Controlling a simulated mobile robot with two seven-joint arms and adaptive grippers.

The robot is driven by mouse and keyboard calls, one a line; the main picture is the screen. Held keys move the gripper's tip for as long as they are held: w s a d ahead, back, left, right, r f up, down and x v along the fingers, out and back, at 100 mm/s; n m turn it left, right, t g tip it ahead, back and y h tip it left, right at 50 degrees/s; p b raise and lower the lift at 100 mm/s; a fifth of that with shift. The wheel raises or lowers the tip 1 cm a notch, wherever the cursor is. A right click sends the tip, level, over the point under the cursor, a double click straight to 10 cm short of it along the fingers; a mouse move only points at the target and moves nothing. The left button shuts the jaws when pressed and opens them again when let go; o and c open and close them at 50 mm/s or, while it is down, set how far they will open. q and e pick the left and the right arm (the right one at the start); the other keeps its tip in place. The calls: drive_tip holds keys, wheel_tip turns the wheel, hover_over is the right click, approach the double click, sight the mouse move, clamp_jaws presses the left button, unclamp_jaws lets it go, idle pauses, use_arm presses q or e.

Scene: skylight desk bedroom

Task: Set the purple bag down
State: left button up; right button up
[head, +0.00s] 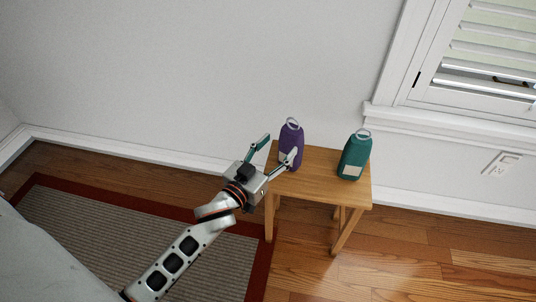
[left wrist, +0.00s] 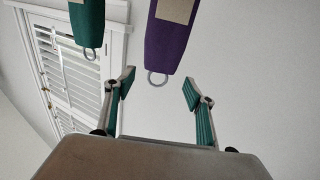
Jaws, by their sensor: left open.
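The purple bag (head: 291,138), with a pale label and a grey ring on top, stands upright on the left part of a small wooden table (head: 320,184). My left gripper (head: 279,147) is open, its fingers spread, at the table's left edge close to the bag. One finger overlaps the bag's lower part in the head view. In the left wrist view the purple bag (left wrist: 168,40) appears upside down beyond the gap between the open fingertips (left wrist: 158,84), with nothing held between them. My right gripper is in neither view.
A teal bag (head: 354,158) with a ring and pale label stands on the right part of the table; it also shows in the left wrist view (left wrist: 87,18). A white wall and shuttered window (head: 490,50) are behind. A red-bordered rug (head: 150,235) lies left.

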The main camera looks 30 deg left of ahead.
use_arm(q)
drive_tip(key=shift+s+a, duration=0.2)
drive_tip(key=shift+s, duration=1.55)
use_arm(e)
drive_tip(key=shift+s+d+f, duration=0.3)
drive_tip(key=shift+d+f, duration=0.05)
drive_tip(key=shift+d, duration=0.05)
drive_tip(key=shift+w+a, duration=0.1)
